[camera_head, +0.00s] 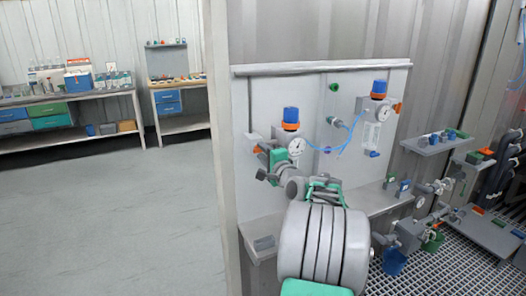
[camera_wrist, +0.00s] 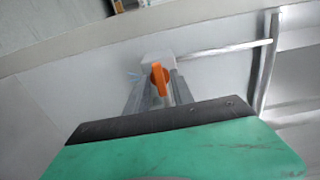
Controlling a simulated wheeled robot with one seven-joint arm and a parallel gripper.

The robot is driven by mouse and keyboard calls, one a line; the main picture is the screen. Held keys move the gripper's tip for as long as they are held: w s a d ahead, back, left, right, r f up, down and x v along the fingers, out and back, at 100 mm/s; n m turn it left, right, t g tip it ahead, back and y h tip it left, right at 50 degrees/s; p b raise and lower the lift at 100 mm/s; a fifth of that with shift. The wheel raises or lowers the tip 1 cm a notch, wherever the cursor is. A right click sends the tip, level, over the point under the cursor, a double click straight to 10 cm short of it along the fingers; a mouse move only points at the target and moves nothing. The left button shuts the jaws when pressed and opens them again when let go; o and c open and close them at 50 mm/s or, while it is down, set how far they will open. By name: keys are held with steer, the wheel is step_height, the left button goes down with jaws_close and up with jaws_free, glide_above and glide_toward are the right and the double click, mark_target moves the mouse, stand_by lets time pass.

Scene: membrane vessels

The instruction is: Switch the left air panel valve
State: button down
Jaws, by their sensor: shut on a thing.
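The white air panel (camera_head: 262,95) carries two regulators with blue caps, orange rings and round gauges. The left regulator (camera_head: 291,118) is in the panel's left half. The orange handle of the left valve (camera_head: 259,149) shows small at the panel's left side, partly hidden by my gripper. In the wrist view the orange handle (camera_wrist: 159,76) stands in front of a pale valve body (camera_wrist: 156,58). My gripper (camera_wrist: 160,84) has a grey finger on each side of the handle and is shut on it. The contact is hard to see in the head view.
My arm covers the panel's lower middle. The right regulator (camera_head: 379,90) and a blue air hose (camera_head: 346,140) are close to the right. A grey ledge (camera_head: 385,200) runs below. Shelves (camera_head: 438,144) and metal grating are at right; open floor (camera_head: 110,215) is at left.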

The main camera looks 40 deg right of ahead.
steer(key=shift+f, duration=0.1)
stand_by(0.4)
steer(key=c, duration=1.5)
jaws_free()
steer(key=shift+o, duration=0.2)
steer(key=shift+s, duration=0.1)
steer(key=b+v, duration=0.1)
steer(key=v, duration=0.6)
steer(key=shift+s+a, duration=0.2)
steer(key=shift+s, duration=0.1)
